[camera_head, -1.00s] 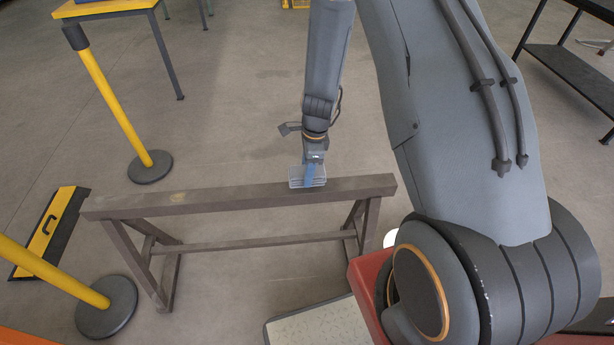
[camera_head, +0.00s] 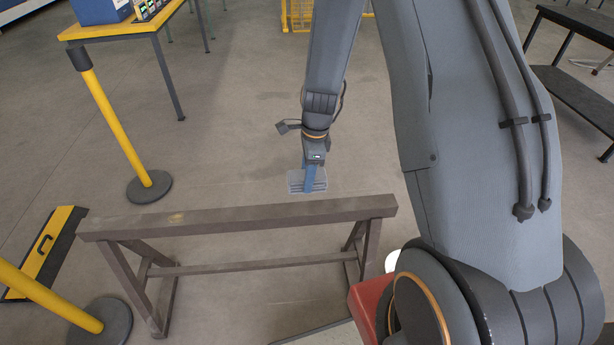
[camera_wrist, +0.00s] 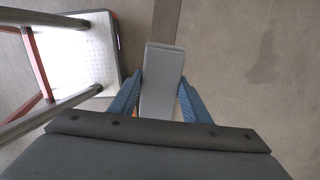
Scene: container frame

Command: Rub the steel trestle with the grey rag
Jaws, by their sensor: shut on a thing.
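The steel trestle (camera_head: 220,219) stands on the floor in the head view, a long brown-grey beam on splayed legs with a lower crossbar. My gripper (camera_head: 310,178) has blue fingers and is shut on the grey rag (camera_head: 297,182), a folded, layered pad. The rag shows just above the beam's right half in the picture, with a strip of floor visible between them, so they look apart. In the wrist view the rag (camera_wrist: 162,80) sits between the two blue fingers. I cannot identify the trestle surely in the wrist view.
A yellow post (camera_head: 118,125) on a round black base stands left of the trestle. A yellow-topped table (camera_head: 95,31) is at the back left, a black bench (camera_head: 575,92) at the right. A pale platform (camera_wrist: 75,55) shows in the wrist view. Floor beyond the trestle is clear.

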